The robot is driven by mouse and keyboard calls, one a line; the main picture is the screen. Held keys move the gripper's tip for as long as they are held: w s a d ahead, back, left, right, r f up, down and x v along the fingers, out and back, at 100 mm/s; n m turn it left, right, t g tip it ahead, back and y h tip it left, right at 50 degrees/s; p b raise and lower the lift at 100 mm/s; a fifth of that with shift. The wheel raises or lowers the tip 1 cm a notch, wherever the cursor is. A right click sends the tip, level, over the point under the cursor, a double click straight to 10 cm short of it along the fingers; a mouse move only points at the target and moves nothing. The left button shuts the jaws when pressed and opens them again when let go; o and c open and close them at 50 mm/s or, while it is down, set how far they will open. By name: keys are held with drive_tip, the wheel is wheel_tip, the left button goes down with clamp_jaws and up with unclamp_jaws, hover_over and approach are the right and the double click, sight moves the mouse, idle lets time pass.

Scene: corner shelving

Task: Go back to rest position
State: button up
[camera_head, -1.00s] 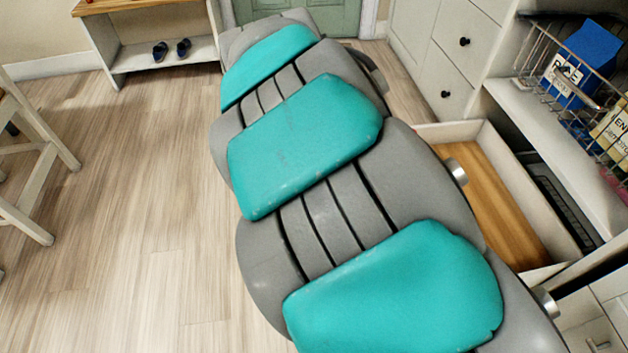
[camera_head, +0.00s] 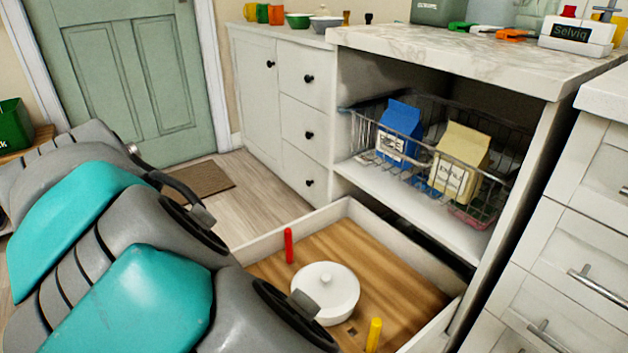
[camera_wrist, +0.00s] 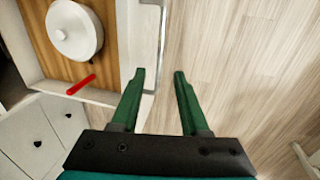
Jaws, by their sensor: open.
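My gripper (camera_wrist: 160,75) shows in the wrist view with two green fingers spread apart and nothing between them. It hangs over the wood floor, just beside the outer edge and bar handle of an open drawer (camera_wrist: 111,98). In the head view my grey and teal arm fills the lower left, and the gripper itself is out of sight there. The open drawer (camera_head: 381,246) holds a white lidded pot (camera_head: 334,284), a red stick-like object (camera_head: 288,246) and a yellow one (camera_head: 374,335). The pot (camera_wrist: 75,33) and red object (camera_wrist: 81,85) also show in the wrist view.
A wire basket (camera_head: 480,178) with a blue carton (camera_head: 398,132) and a yellow carton (camera_head: 459,162) stands on the shelf above the drawer. White cabinets (camera_head: 293,110) and a marble counter (camera_head: 450,50) border it. Open floor (camera_wrist: 235,60) lies right of the gripper.

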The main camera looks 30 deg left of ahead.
drive_tip(key=w+d+r+m+p, duration=0.1)
drive_tip(key=w+d+r+m, duration=0.3)
drive_tip(key=w+d, duration=0.9)
drive_tip(key=w+d+r+m+g+p, duration=0.1)
drive_tip(key=w+d+m, duration=0.15)
drive_tip(key=d, duration=0.55)
drive_tip(key=w+d+r+m+p, duration=0.1)
drive_tip(key=w+d+m, duration=0.15)
drive_tip(key=d, duration=0.55)
drive_tip(key=s+d+m+g+p, duration=0.1)
drive_tip(key=s+d+m+g, duration=0.15)
drive_tip(key=d, duration=1.25)
drive_tip(key=s+d+f+m+p, duration=0.1)
drive_tip(key=s+d+f, duration=0.3)
drive_tip(key=s+d, duration=0.5)
drive_tip(key=s+m, duration=0.1)
drive_tip(key=s, duration=0.3)
drive_tip(key=shift+d+y+p, duration=0.15)
drive_tip(key=shift+y+p, duration=0.15)
drive_tip(key=shift+y, duration=0.1)
drive_tip(key=shift+f, duration=0.1)
